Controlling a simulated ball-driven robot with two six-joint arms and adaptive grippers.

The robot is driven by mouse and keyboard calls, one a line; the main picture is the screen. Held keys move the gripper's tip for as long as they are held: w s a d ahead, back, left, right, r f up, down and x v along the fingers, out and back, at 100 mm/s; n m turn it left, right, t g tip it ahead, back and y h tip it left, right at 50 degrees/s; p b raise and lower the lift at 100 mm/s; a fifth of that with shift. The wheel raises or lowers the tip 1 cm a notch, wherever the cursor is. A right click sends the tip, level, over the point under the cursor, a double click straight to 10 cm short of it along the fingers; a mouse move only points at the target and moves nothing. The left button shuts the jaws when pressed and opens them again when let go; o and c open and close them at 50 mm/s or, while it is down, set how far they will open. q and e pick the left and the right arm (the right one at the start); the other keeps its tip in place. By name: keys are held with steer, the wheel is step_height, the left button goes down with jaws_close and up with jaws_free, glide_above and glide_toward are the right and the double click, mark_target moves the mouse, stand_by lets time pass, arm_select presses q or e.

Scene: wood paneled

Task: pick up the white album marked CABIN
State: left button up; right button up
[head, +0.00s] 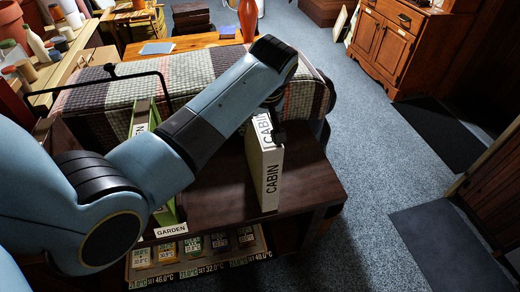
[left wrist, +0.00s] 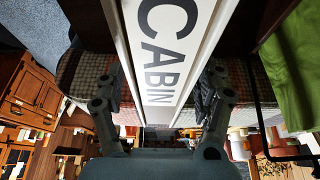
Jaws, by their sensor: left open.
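The white album marked CABIN (head: 268,175) stands upright on a dark wooden shelf top (head: 225,195). Its black lettering also shows large on the white album in the left wrist view (left wrist: 163,55). My left gripper (head: 275,120) is at the upper part of the album, and the arm hides some of it. In the left wrist view the open fingers of my left gripper (left wrist: 160,92) stand on either side of the album, with a gap visible on each side. My right gripper is not in view.
A green album labelled GARDEN (head: 141,118) stands left of the album, partly behind my arm. A checked woven blanket (head: 215,75) lies behind. Several small labelled items sit on the lower shelf (head: 195,248). Carpet (head: 380,150) is open to the right.

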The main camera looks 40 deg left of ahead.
arm_select(q)
jaws_close()
stand_by(0.6)
